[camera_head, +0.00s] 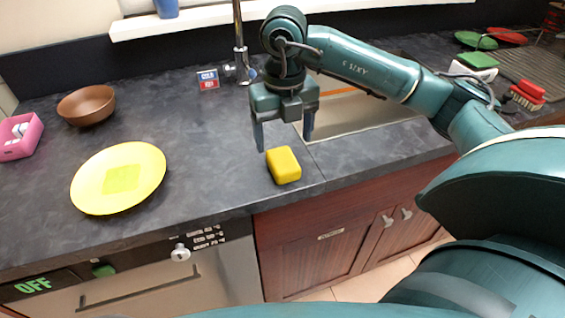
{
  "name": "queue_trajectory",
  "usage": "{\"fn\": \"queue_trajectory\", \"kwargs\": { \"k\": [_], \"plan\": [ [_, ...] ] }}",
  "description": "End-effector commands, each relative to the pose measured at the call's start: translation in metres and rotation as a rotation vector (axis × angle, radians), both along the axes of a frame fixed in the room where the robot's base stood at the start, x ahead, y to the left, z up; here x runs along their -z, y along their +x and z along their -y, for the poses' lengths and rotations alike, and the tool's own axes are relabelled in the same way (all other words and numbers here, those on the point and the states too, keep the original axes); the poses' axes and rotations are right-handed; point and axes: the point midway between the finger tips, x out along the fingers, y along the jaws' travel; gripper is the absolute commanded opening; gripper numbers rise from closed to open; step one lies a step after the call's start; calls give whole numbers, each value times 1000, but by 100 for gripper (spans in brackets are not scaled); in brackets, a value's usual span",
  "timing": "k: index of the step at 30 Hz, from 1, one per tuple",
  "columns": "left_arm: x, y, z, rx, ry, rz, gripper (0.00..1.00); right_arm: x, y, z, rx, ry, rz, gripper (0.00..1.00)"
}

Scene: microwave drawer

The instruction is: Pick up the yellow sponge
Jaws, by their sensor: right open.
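The yellow sponge (284,166) is a rounded block on the dark countertop, near its front edge and in front of the sink. My right gripper (284,140) is open and points down above and just behind the sponge. Its left finger is by the sponge's upper left and its right finger is to the upper right. No contact with the sponge can be made out. My left gripper is not in view.
A yellow plate (147,164), brown bowl (86,105) and pink box (20,137) are on the left. The sink (372,118) and faucet (240,50) are behind the arm. Red and green items stand at the right. The counter between plate and sponge is clear.

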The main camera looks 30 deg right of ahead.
Motion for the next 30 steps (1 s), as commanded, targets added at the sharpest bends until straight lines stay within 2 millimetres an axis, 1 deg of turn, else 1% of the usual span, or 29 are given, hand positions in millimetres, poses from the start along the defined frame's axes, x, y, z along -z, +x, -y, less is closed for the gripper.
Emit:
{"fn": "queue_trajectory", "kwargs": {
  "k": [1,3,8,11,15,18,21,26,30],
  "plan": [
    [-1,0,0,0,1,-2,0,7,0,0,0,-1,-3,75],
    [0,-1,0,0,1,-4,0,15,0,0,-1,0,-2,75],
    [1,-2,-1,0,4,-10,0,24,0,0,-1,1,-2,75],
    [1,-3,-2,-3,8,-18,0,37,1,1,0,1,-4,75],
    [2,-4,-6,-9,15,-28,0,59,3,1,-1,2,-4,75],
    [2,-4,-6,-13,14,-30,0,69,3,1,-1,1,-2,75],
    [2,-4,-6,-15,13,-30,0,72,3,0,-2,2,-1,75],
    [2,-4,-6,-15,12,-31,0,72,3,0,-2,2,-1,75],
    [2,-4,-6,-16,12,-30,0,72,3,0,-2,2,-1,66]
  ]
}}
